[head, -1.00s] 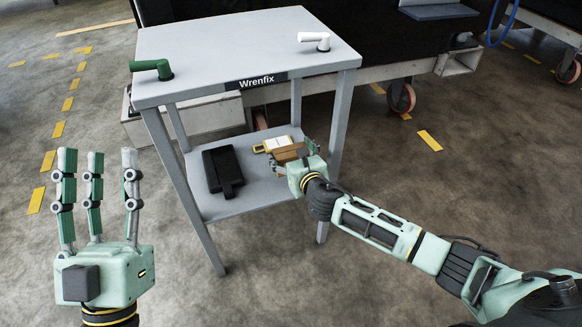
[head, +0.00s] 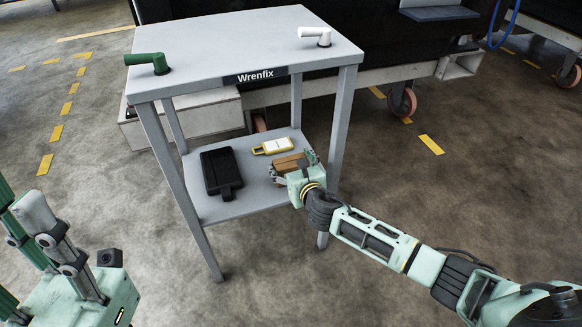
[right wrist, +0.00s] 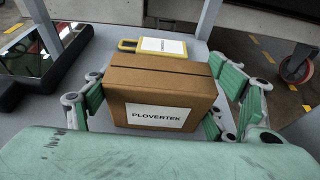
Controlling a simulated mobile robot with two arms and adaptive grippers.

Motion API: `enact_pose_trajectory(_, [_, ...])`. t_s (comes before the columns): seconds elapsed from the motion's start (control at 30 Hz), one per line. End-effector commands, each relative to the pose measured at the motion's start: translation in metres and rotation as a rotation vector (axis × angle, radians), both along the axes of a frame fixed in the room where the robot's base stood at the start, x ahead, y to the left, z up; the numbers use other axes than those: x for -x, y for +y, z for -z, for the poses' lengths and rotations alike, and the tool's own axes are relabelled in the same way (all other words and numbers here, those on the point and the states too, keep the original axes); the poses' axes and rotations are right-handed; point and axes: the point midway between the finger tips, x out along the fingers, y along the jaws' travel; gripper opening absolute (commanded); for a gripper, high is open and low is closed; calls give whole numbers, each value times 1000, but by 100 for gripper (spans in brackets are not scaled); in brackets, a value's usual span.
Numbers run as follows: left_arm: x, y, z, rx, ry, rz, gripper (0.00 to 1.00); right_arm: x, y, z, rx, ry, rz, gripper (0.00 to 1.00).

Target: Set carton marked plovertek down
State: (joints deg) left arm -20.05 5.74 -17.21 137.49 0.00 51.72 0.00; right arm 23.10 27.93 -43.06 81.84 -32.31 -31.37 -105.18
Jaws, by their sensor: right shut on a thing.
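The brown carton marked Plovertek (right wrist: 160,90) is between the fingers of my right gripper (right wrist: 158,105), which is shut on it. In the head view the carton (head: 287,165) is at the lower shelf (head: 225,207) of the grey Wrenfix trolley (head: 240,50), near its right side. Whether its base touches the shelf I cannot tell. My right gripper (head: 295,172) partly covers it. My left gripper (head: 45,240) is at the lower left, away from the trolley; its fingers are spread apart and hold nothing visible.
On the lower shelf lie a black device (head: 220,171) at left and a yellow-framed tag (head: 272,146) behind the carton. A green handle (head: 148,60) and a white handle (head: 316,36) stand on the top. The trolley legs and top edge surround the shelf.

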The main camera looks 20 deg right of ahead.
Motion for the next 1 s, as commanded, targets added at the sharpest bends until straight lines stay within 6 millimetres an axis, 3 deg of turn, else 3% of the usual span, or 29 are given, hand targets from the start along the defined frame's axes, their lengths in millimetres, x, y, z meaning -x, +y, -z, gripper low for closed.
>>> enact_pose_trajectory(0.3, [0,0,1,0,1,0,40,-1,0,0,0,-4,0,21])
enact_pose_trajectory(0.33, [0,0,1,0,1,0,40,0,0,2,0,0,0,80])
enact_pose_trajectory(0.5, [0,0,1,-1,2,0,40,0,0,2,0,0,0,95])
enact_pose_trajectory(1.0, [-6,-1,-2,-9,27,-2,40,5,0,-3,0,1,-1,96])
